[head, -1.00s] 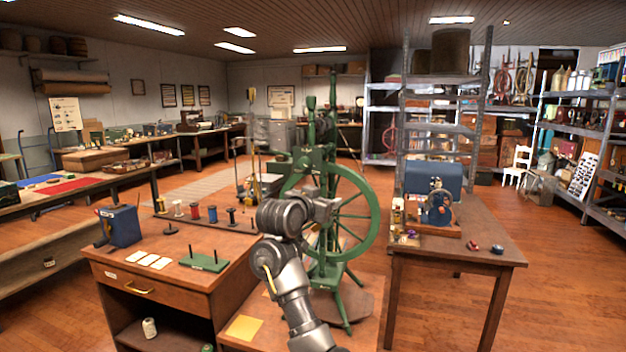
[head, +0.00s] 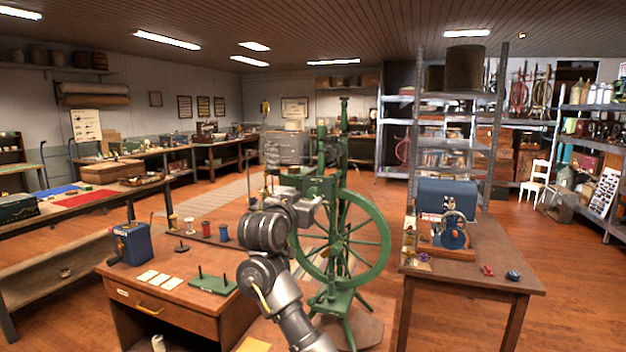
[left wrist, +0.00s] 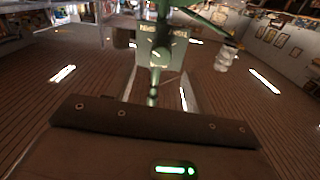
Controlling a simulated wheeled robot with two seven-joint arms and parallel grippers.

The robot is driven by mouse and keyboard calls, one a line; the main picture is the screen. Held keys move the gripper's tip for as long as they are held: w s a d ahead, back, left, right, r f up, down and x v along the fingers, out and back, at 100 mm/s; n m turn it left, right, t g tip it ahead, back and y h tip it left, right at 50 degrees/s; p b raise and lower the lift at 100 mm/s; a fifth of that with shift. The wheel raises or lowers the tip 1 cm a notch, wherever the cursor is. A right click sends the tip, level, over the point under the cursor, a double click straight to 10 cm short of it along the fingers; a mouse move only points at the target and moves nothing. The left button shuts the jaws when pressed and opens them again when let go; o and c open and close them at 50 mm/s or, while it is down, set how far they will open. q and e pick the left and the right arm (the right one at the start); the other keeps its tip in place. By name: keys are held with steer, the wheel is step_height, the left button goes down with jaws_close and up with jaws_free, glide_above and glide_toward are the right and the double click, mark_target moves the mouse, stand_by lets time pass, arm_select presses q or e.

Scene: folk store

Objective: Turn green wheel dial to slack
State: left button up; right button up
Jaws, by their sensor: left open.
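The green spinning wheel (head: 381,250) stands upright on its stand between two tables in the head view. My left gripper (head: 318,203) is in front of its upper left part, close to the green frame, and hides some of it. I cannot tell whether the fingers touch the knob. My right gripper is not in view.
A wooden cabinet (head: 190,325) with spools and a blue box (head: 132,243) stands at left. A table (head: 480,268) with a blue machine (head: 447,200) stands at right. Open floor (head: 575,290) lies at far right.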

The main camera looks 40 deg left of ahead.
mark_target(312, 194)
arm_select(q)
steer(key=p, duration=0.1)
steer(key=w+p, duration=0.1)
steer(key=shift+w+a+r+p, duration=0.2)
steer(key=shift+a+p, duration=0.15)
steer(key=p+x, duration=0.1)
steer(key=x, duration=0.1)
steer(key=p+x, duration=0.1)
steer(key=x, duration=0.1)
steer(key=shift+w+f, duration=0.25)
steer(key=shift+w, duration=0.15)
steer(key=shift+w+a, duration=0.2)
steer(key=shift+w, duration=0.1)
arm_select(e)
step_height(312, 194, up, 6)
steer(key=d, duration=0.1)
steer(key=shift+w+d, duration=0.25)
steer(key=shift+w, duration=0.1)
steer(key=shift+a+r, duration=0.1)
arm_select(q)
steer(key=c, duration=0.9)
steer(key=shift+f, duration=0.1)
steer(key=shift+c, duration=0.4)
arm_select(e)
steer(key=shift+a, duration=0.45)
